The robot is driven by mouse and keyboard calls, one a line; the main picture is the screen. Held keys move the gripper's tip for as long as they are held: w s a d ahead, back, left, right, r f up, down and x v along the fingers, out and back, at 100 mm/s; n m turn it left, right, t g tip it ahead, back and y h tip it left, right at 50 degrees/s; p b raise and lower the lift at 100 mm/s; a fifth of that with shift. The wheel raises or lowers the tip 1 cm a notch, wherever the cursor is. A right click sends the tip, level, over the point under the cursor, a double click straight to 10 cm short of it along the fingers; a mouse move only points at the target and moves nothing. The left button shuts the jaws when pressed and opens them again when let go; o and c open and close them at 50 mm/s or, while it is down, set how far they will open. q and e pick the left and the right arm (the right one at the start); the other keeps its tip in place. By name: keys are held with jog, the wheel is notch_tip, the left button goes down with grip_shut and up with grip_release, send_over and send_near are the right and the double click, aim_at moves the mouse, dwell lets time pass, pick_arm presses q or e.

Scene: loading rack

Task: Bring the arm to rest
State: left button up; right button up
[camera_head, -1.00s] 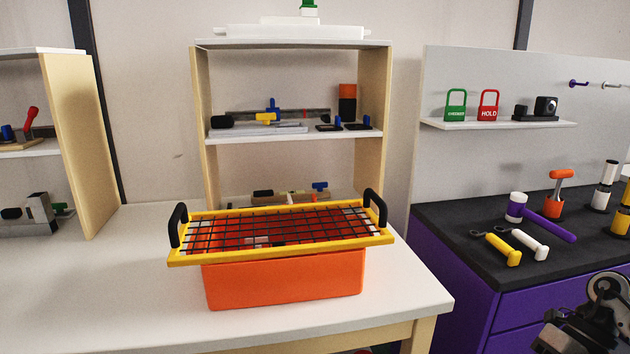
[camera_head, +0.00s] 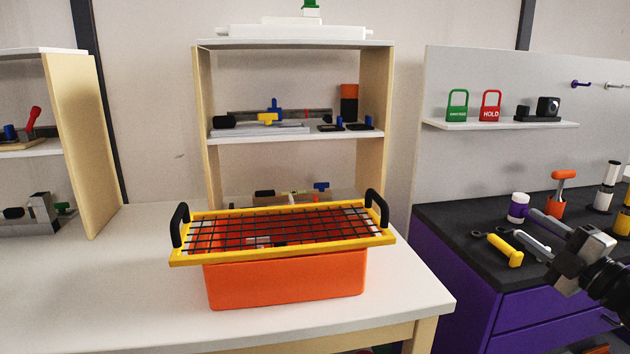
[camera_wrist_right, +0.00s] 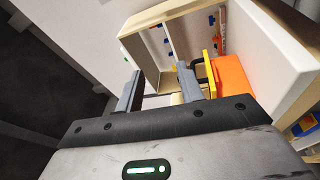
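My right gripper (camera_head: 525,224) reaches in from the right edge of the head view, in front of the black-topped purple bench (camera_head: 465,290). Its two grey fingers point left and stand apart. The right wrist view shows the same gripper (camera_wrist_right: 160,68) with a clear gap and nothing held between the fingers. The fingers cover parts of the purple-headed mallet (camera_head: 518,207) and the white-handled tool beside it; I cannot tell whether they touch. My left gripper is in neither view.
An orange bin (camera_head: 285,283) with a yellow-framed black grid (camera_head: 183,257) on top stands on the white table (camera_head: 130,290). A shelf unit (camera_head: 374,120) stands behind it. Yellow (camera_head: 505,250) and orange (camera_head: 563,175) tools are near the right gripper. The table's left front is clear.

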jog(key=d+f+m+g+h, duration=0.2)
jog(key=d+f+m+h, duration=0.1)
jog(key=d+m+h, duration=0.45)
jog(key=d+f+m+g+h, duration=0.2)
jog(key=d+f+m+h, duration=0.1)
jog(key=d+m+h, duration=0.4)
jog(key=s+a+f+g+y, duration=0.1)
jog(key=s+a+f+y, duration=0.25)
jog(key=a+f, duration=0.65)
jog(key=s+a+f+g+y, duration=0.1)
jog(key=s+a+f+y, duration=0.3)
jog(key=a+f, duration=0.6)
jog(key=s+a+f+m+g+y, duration=0.1)
jog(key=s+a+f, duration=0.2)
jog(key=s+a, duration=0.6)
jog(key=s+a+f+m+g+y, duration=0.1)
jog(key=s+a+f+m+y, duration=0.1)
jog(key=s+a, duration=0.8)
jog(key=a+f, duration=0.1)
jog(key=a, duration=0.2)
jog(key=shift+g, duration=0.3)
jog(key=shift+a+m, duration=0.1)
jog(key=shift+m, duration=0.15)
